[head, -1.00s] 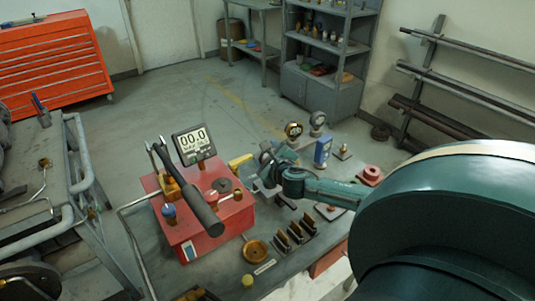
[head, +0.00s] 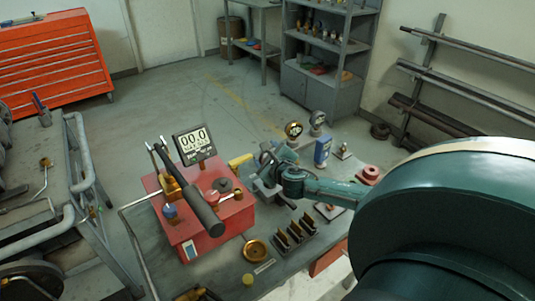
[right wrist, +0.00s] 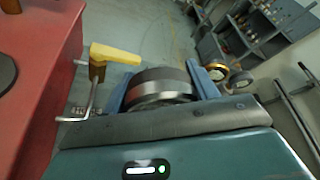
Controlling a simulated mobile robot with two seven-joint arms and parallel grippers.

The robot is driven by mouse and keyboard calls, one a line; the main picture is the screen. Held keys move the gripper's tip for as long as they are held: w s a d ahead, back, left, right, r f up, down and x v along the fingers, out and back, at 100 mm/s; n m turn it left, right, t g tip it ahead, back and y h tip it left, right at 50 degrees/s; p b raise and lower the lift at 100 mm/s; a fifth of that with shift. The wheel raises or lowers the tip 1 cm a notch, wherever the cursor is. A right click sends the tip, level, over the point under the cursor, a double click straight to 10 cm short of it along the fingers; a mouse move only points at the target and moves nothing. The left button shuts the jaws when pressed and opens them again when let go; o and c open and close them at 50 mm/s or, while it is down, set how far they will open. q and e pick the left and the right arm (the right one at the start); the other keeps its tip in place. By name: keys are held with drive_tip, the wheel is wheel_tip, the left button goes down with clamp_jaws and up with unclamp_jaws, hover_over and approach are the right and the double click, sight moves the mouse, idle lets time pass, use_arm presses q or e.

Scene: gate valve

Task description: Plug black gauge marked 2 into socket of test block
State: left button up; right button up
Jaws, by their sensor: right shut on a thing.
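The red test block (head: 222,228) stands on the bench, with a digital display reading 00.0 (head: 194,141) and a long dark lever (head: 200,205) on top. My right gripper (head: 272,160) is just right of the block, above the bench. It is shut on a round dark gauge with a silver rim (right wrist: 162,92), seen edge-on between the blue fingers in the right wrist view. Its face and number are hidden. A brass fitting (head: 238,194) shows at the block's right top edge; I cannot tell whether it is the socket. My left gripper is out of view.
A yellow-handled tool (right wrist: 115,54) stands between the block and my right gripper. Two more gauges, one brass-rimmed (head: 293,129) and one grey (head: 317,119), stand behind. A blue device (head: 322,152), slotted dark holder (head: 294,237) and brass dish (head: 255,250) are on the bench.

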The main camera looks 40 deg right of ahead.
drive_tip(key=shift+f+b, duration=0.3)
drive_tip(key=shift+f, duration=0.1)
drive_tip(key=shift+f+b, duration=0.85)
drive_tip(key=shift+f, duration=0.6)
drive_tip(key=o, duration=0.9)
drive_tip(key=shift+o, duration=1.3)
drive_tip(key=shift+s, duration=0.2)
drive_tip(key=v, duration=1.2)
drive_tip(key=shift+s+a+r+p, duration=0.2)
drive_tip(key=shift+s+p, duration=0.15)
drive_tip(key=shift+p, duration=0.05)
